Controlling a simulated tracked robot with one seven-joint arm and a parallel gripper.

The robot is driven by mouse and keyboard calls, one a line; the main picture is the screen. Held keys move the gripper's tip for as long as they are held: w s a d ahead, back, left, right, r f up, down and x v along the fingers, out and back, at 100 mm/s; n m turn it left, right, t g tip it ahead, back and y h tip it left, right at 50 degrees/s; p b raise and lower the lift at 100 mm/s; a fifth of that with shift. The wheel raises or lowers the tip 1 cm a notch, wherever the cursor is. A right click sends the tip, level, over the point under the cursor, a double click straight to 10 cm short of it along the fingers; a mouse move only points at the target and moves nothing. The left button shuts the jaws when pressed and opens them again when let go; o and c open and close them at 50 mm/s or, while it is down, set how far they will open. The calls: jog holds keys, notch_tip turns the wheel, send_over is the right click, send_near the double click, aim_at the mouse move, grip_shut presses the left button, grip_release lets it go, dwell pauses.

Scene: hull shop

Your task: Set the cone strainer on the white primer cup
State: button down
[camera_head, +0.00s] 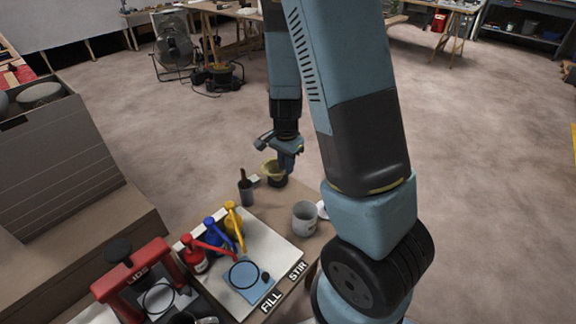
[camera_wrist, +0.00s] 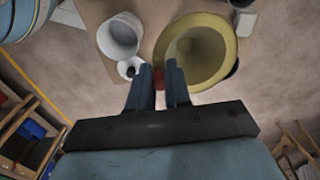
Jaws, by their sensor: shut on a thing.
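The yellow cone strainer (camera_head: 271,168) is at the far end of the bench in the head view. In the wrist view the strainer (camera_wrist: 238,40) is seen from above, its wide mouth facing the camera. My gripper (camera_head: 285,166) is shut on the strainer's small red tab, and its fingers (camera_wrist: 159,80) lie beside the rim. A dark round holder (camera_head: 277,182) sits just below the strainer; I cannot tell if they touch. The white primer cup (camera_head: 304,222) stands upright on the bench, nearer and to the right. In the wrist view the cup (camera_wrist: 121,38) is left of the strainer, apart from it.
A dark pot with a stick (camera_head: 245,191) stands left of the strainer. Red, blue and yellow pump bottles (camera_head: 222,235) stand on a white board marked FILL and STIR. A red press (camera_head: 135,280) is at front left. A small white item (camera_wrist: 130,68) lies by the cup.

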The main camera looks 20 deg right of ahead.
jog(key=shift+d+r, duration=0.2)
jog(key=shift+r, duration=2.3)
